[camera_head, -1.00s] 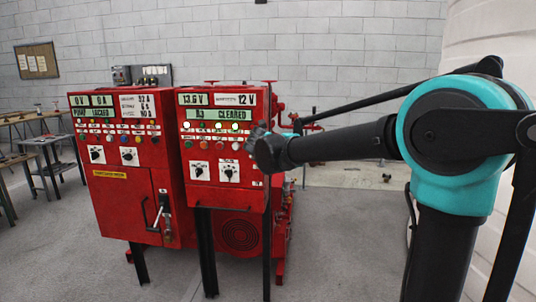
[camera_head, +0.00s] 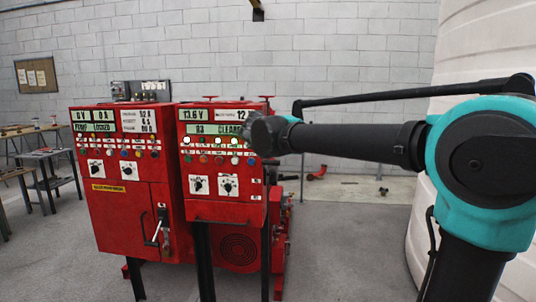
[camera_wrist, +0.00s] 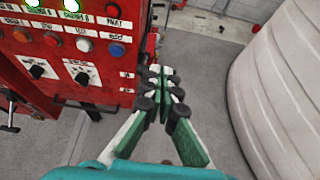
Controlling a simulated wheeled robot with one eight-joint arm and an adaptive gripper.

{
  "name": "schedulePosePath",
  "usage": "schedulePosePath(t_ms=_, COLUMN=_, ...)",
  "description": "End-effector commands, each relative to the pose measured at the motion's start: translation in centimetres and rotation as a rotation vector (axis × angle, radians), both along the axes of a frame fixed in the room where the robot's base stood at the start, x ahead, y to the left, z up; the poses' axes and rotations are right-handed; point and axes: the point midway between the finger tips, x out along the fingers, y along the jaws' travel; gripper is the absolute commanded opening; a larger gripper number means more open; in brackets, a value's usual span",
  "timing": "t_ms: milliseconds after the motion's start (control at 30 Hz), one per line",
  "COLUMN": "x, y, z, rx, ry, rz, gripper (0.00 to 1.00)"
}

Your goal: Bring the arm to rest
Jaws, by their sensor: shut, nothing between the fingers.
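My arm reaches across the right half of the head view from a teal joint, its dark forearm roughly level. My gripper (camera_wrist: 160,72) shows in the wrist view with its green and white fingers together and nothing between them. It points at a patch of bare grey floor beside the right edge of a red control panel. In the head view the wrist end of my arm overlaps the upper right part of the right red panel (camera_head: 222,210). I cannot make out the fingers there, nor whether anything touches the panel.
The left red panel (camera_head: 120,215) has a lever handle (camera_head: 157,228) on its front. A large white ribbed tank (camera_wrist: 285,85) stands close on the right. Workbenches (camera_head: 42,165) stand at the far left. Grey floor (camera_head: 345,250) is open between the panels and the tank.

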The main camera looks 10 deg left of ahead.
Motion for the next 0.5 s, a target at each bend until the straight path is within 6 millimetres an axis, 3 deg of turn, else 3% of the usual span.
schedulePosePath(t_ms=333, x=0.5, y=-0.6, z=0.4, rx=-0.040, ry=-0.042, rz=0.027, gripper=0.00)
schedulePosePath(t_ms=500, x=1.8, y=-3.1, z=2.2, rx=-0.289, ry=-0.249, rz=0.176, gripper=0.00)
